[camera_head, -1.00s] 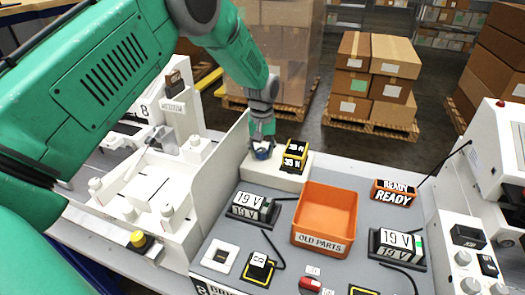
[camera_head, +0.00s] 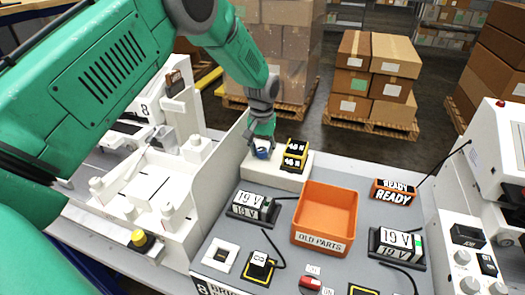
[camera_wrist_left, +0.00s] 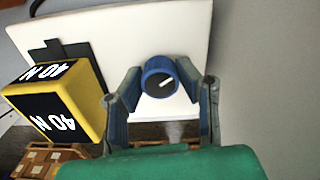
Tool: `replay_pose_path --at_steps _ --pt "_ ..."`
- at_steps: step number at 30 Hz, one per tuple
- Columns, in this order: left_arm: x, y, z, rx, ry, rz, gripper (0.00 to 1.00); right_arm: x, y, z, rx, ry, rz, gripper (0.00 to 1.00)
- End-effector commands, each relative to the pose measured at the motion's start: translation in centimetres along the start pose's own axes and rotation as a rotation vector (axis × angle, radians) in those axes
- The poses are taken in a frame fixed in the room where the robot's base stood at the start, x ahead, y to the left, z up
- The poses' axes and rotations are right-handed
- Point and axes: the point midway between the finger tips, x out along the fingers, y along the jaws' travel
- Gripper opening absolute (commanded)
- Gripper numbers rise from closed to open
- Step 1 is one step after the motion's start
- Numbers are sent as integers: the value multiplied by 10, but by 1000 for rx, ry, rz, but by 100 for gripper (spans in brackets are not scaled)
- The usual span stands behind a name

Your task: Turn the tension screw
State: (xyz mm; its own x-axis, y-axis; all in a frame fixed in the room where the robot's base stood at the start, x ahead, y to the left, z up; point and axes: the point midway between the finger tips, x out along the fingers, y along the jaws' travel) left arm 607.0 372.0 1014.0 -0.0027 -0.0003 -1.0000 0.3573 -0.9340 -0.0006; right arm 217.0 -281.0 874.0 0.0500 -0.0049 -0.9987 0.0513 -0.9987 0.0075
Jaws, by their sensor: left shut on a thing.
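The tension screw is a round blue knob (camera_wrist_left: 160,77) with a white pointer line, on a white block (camera_head: 275,178). In the wrist view the line slants up to the right. My left gripper (camera_head: 263,150) comes down on the knob from above, and its two fingers are shut on the knob from both sides. Beside the knob stands a yellow and black display (camera_head: 295,155), which reads 40 N in the wrist view (camera_wrist_left: 55,105). My right gripper does not show in the head view.
An orange OLD PARTS bin (camera_head: 325,215) stands right of the block. A 19 V box (camera_head: 252,207) stands in front of the block, another (camera_head: 397,247) to the right. A white upright panel (camera_head: 222,185) stands close on the left. An orange READY sign (camera_head: 393,192) is further right.

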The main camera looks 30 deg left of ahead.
Motion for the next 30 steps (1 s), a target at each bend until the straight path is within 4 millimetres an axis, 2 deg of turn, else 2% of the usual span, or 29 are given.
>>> replay_pose_path --at_steps 1,3,4,5,13,17,20,30 --pt "-6 0 -6 -1 19 4 0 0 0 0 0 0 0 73" --pt "-6 1 -6 -1 19 4 0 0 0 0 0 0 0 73" --pt "-5 0 -6 -1 19 4 40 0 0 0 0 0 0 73" --pt "-5 0 -6 -1 18 3 49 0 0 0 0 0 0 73" --pt "-2 0 -2 -2 8 2 49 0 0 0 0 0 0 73" --pt "-8 0 -2 -1 8 2 49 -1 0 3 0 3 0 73" --pt "-20 1 -3 -1 9 2 49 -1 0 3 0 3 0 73" --pt "-90 0 -4 -2 10 2 49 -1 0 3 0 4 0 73"
